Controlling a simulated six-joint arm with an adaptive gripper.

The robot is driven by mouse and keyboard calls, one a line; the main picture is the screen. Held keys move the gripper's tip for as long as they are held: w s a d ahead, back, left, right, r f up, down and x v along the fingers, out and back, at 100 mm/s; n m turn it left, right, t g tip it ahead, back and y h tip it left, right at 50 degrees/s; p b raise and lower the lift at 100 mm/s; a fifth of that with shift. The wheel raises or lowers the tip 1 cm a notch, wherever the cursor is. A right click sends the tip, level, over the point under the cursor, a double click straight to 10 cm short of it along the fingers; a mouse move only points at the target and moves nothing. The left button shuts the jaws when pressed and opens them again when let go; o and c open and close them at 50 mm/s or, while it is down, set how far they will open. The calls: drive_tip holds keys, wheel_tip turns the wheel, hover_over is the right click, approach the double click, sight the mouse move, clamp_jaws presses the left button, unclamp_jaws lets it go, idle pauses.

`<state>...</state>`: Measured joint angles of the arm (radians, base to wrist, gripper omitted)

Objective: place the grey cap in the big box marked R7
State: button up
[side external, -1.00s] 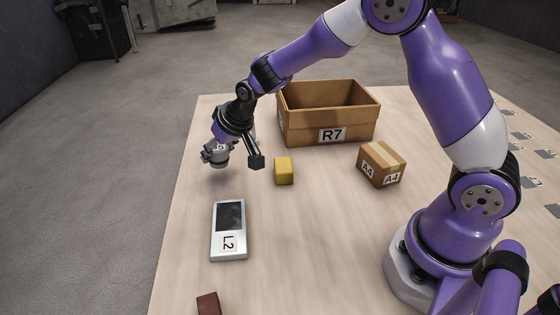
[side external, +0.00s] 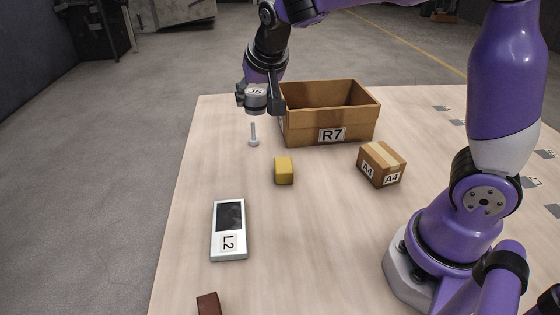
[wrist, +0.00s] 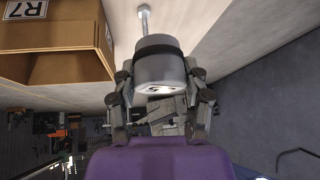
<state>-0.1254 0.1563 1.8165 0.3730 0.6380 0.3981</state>
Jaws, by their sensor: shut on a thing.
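My gripper (side external: 257,100) is shut on the grey cap (side external: 256,92), a short round piece with a dark band and a label on top. In the wrist view the cap (wrist: 160,72) sits between the two fingers. The gripper holds it above the table, just left of the big box marked R7 (side external: 331,135). That box is open-topped brown cardboard at the back of the table; part of it shows at the upper left of the wrist view (wrist: 55,66).
A bolt (side external: 253,135) stands on the table below the gripper. A yellow block (side external: 284,171), a small closed box marked A4 (side external: 382,164), a white device marked L2 (side external: 229,245) and a dark red block (side external: 208,304) lie nearer. Mid-table has free room.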

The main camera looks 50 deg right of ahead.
drive_tip(key=s+d+r+m+g+h, duration=0.1)
drive_tip(key=s+d+r+m, duration=0.15)
drive_tip(key=d, duration=0.35)
drive_tip(key=s+d+r+m+g+h, duration=0.1)
drive_tip(key=s+d+m, duration=0.15)
drive_tip(key=d, duration=0.45)
hover_over(325, 112)
drive_tip(key=s+d, duration=0.2)
drive_tip(key=d, duration=0.4)
wheel_tip(325, 112, down, 7)
drive_tip(key=shift+w+d+f, duration=0.1)
drive_tip(key=shift+w+f, duration=0.05)
drive_tip(key=shift+f, duration=0.7)
drive_tip(key=shift+w+d+f, duration=0.1)
drive_tip(key=shift+w+f, duration=0.05)
drive_tip(key=shift+f, duration=0.65)
drive_tip(key=shift+f, duration=0.1)
drive_tip(key=shift+f, duration=0.4)
drive_tip(key=shift+f, duration=0.1)
drive_tip(key=o, duration=1.2)
